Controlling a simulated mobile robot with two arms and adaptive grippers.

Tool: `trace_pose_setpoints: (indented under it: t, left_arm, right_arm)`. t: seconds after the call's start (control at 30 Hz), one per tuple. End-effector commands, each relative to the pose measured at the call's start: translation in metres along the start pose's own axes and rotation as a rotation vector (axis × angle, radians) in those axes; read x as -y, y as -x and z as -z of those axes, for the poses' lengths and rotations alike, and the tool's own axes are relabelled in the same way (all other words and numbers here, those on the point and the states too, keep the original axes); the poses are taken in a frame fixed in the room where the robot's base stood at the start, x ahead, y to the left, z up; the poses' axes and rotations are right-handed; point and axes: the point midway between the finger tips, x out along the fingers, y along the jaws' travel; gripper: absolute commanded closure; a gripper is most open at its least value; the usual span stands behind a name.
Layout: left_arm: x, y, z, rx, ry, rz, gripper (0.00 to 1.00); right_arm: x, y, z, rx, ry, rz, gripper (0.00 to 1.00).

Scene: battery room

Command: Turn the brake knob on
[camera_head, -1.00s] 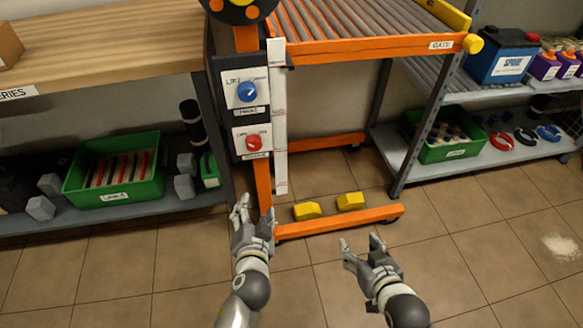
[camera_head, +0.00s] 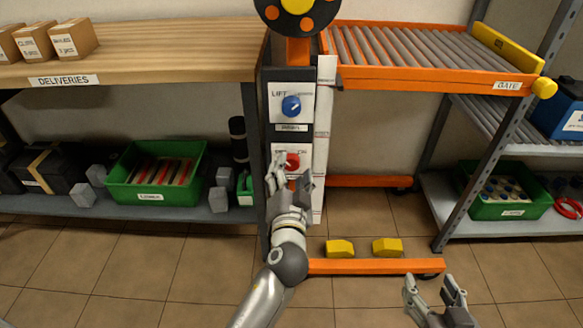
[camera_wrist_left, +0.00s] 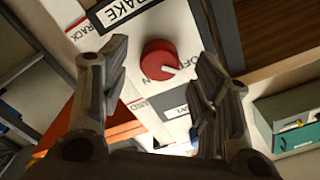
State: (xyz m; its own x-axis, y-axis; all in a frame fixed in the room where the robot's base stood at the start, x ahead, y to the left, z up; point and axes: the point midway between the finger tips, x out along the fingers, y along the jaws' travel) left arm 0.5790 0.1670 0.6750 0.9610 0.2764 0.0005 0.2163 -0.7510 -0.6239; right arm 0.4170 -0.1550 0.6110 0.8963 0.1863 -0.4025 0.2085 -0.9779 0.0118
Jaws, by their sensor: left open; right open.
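The red brake knob (camera_head: 290,161) sits on a white plate on the dark control column, below the blue lift knob (camera_head: 291,106). In the left wrist view the red knob (camera_wrist_left: 160,62) shows between my open fingers, with a white pointer mark and a label reading "BRAKE" by it. My left gripper (camera_head: 287,176) is in front of the brake plate and partly covers it in the head view. It is open and empty, and I see no contact with the knob. My right gripper (camera_head: 436,293) is open and empty, low at the right above the floor.
The floor in front is clear.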

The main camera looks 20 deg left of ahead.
Motion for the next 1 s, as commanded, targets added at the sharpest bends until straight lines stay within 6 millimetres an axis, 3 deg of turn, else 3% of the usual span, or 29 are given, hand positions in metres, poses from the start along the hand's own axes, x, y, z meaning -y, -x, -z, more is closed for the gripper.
trace_pose_setpoints:
  t: [0.2, 0.53, 0.87, 1.0]
  left_arm:
    - [0.000, -0.020, 0.000, 0.000, -0.001, 0.001, 0.44]
    - [0.000, -0.022, -0.001, 0.001, 0.000, -0.001, 0.45]
    - [-0.001, -0.022, -0.001, 0.001, 0.000, -0.001, 0.87]
    - [0.000, -0.022, 0.000, 0.001, -0.003, -0.001, 0.89]
  right_arm:
    - [0.001, -0.001, 0.005, -0.028, 0.000, 0.002, 0.44]
    - [0.001, -0.001, 0.008, -0.038, 0.000, 0.003, 0.44]
    - [0.001, -0.001, 0.007, -0.035, 0.000, 0.003, 0.44]
    - [0.001, -0.001, 0.007, -0.033, 0.000, 0.003, 0.44]
